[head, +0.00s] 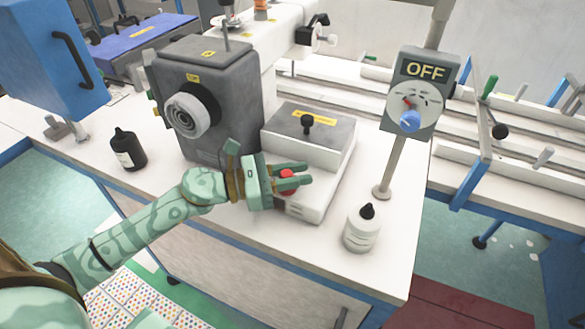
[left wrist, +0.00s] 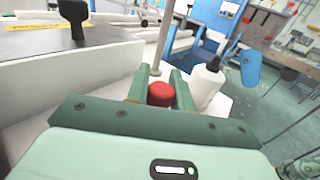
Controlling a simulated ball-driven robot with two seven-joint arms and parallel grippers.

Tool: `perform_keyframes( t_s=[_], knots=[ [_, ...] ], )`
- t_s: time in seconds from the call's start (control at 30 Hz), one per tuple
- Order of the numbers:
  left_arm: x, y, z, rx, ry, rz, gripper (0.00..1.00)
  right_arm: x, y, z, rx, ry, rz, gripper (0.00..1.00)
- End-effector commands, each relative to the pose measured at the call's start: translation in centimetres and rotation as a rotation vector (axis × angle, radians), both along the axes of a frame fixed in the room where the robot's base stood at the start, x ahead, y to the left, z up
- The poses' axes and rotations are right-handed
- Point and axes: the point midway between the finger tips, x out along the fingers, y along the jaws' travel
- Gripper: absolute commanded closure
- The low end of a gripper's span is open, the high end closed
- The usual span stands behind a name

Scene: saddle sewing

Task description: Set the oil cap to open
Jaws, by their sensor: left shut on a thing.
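The red oil cap (head: 286,187) sits at the front of the white machine base (head: 322,190). My left gripper (head: 306,174) reaches it from the left, and its fingers are shut on the cap. In the left wrist view the red cap (left wrist: 160,94) stands between the two green fingers (left wrist: 159,82). The cap's lower part and any marking of its open or shut position are hidden. My right gripper is not in view.
A white bottle with a black tip (head: 361,230) stands right of the base. A dark bottle (head: 127,150) stands at the left. A post carries a grey dial box reading OFF (head: 415,95). A black-knobbed grey lid (head: 325,142) tops the base. The front tabletop is clear.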

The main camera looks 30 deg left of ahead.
Motion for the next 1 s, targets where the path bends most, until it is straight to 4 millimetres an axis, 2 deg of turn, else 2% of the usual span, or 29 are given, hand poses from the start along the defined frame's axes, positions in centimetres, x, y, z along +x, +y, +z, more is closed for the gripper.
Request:
perform_keyframes(
  t_s=[0.03, 0.1, 0.4, 0.7, 1.0],
  knots=[
    [-0.1, -0.1, 0.7, -0.002, -0.001, 0.037, 1.0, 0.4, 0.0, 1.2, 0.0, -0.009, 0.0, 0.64],
    [0.0, -0.3, 0.7, -0.003, 0.0, 0.093, 1.0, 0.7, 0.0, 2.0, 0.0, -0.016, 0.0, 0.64],
    [0.4, -0.6, 0.5, -0.003, 0.0, 0.323, 1.0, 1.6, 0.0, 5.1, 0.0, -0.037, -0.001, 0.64],
    [0.7, -0.8, 0.2, -0.002, 0.001, 0.47, 1.0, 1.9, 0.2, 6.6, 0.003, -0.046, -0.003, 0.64],
    [0.8, -0.8, 0.0, 0.001, 0.0, 0.517, 1.0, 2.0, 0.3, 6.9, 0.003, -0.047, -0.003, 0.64]
  ],
)
